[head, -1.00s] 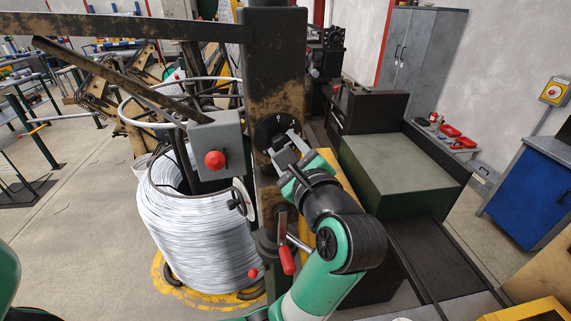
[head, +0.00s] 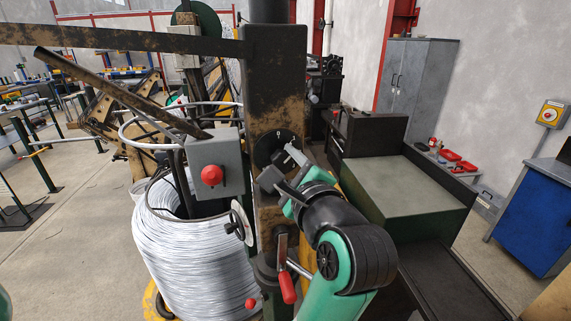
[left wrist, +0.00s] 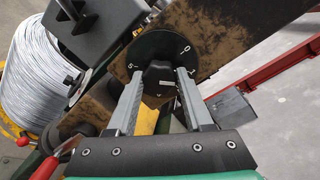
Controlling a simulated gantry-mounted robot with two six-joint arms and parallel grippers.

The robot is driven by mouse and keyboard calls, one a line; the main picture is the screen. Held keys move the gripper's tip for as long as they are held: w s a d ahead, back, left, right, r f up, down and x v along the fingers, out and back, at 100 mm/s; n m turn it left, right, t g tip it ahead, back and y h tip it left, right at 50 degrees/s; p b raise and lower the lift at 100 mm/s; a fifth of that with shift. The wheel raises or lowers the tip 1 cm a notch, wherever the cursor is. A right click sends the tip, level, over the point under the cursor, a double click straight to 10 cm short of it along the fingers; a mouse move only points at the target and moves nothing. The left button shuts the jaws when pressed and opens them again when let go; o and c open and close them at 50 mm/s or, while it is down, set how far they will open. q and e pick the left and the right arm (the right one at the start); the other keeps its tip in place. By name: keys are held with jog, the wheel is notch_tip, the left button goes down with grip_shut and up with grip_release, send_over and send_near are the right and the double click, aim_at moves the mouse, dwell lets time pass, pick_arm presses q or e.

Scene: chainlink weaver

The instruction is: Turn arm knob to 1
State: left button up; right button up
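The arm knob (left wrist: 158,76) is a small black knob in the middle of a round black dial (left wrist: 160,47) with white marks. The dial (head: 277,147) also shows on the rusty post in the head view, with a 0 near its top. Which mark the knob points at is hard to make out. My left gripper (left wrist: 160,73) is at the dial with its two grey fingers apart, one on each side of the knob. Contact between fingers and knob cannot be made out. In the head view, my left gripper (head: 281,167) partly covers the dial. My right gripper is not in view.
A grey box with a red button (head: 211,174) is left of the post (head: 275,105). A wire coil (head: 185,245) stands below it. A red-handled lever (head: 286,285) and a small handwheel (head: 238,222) are near my left arm. A green-topped machine block (head: 410,187) is to the right.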

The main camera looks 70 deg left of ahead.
pick_arm(q)
jog(key=o, duration=0.4)
jog(key=shift+c, duration=0.2)
jog(key=d, duration=1.1)
jog(key=shift+s+d+r, duration=0.3)
jog(key=shift+s+r, duration=0.05)
jog(key=shift+s, duration=0.1)
